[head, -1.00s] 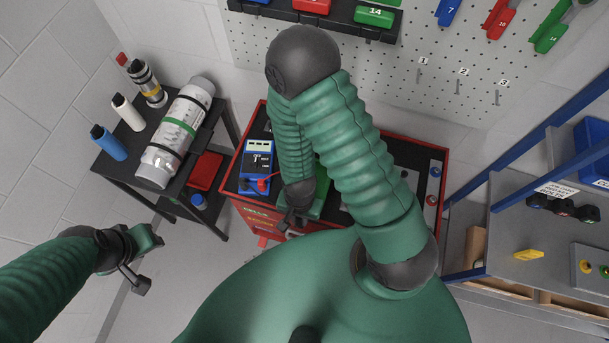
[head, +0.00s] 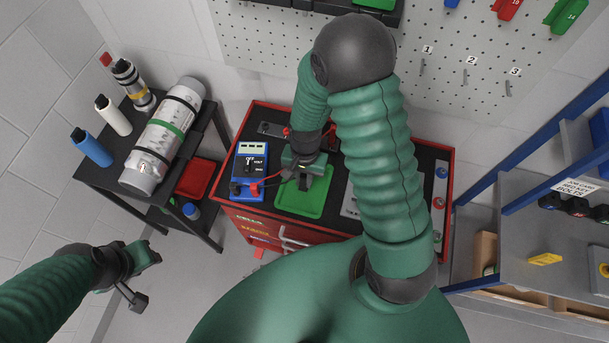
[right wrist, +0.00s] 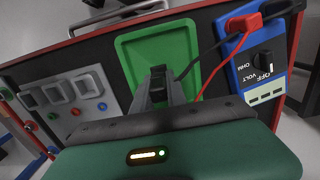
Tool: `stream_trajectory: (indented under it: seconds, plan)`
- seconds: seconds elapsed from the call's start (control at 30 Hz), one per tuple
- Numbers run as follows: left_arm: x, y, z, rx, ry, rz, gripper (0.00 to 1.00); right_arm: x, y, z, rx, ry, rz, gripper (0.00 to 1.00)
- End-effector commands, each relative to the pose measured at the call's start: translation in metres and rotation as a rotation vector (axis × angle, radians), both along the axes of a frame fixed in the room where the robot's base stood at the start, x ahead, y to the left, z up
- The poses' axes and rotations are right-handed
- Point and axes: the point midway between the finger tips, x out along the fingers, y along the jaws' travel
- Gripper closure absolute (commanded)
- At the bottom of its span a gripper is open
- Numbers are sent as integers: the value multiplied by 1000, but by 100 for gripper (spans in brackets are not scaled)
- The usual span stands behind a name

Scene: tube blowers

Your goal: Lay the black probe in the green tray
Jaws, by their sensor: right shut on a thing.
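The green tray (head: 312,208) lies on the black top of the red cart, and it fills the middle of the right wrist view (right wrist: 185,42). My right gripper (head: 303,180) is over the tray, pointing down. In the right wrist view the right gripper (right wrist: 158,88) is shut on the black probe (right wrist: 158,73), a small dark piece between its fingertips. A black cable runs from there to the blue multimeter (head: 251,165). Whether the probe touches the tray floor, I cannot tell. My left gripper (head: 143,258) hangs empty over the floor at left; its jaw gap is unclear.
The multimeter (right wrist: 262,62) stands beside the tray, with a red lead looping near my right gripper. A black side table (head: 160,200) with a large cylinder and bottles stands left. A shelf is at right.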

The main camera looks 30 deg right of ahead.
Motion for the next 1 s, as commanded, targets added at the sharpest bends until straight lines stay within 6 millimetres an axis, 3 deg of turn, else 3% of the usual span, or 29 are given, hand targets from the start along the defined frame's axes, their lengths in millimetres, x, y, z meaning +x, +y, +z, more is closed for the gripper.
stream_trajectory:
  seconds: [0.17,0.37,0.63,0.67,0.8,1.0]
  plan:
    - [0,0,8,0,0,0,64,16,-13,-6,0,3,2,100]
    - [0,0,15,0,0,0,64,16,-13,-35,0,3,2,100]
    - [0,0,12,0,0,0,64,16,-13,-39,1,-1,2,100]
    - [0,0,13,0,0,0,64,16,-13,-38,0,-1,2,79]
    - [0,0,13,0,0,0,64,16,-13,-38,0,-1,2,61]
    - [0,0,13,0,0,0,64,16,-13,-38,0,0,2,61]
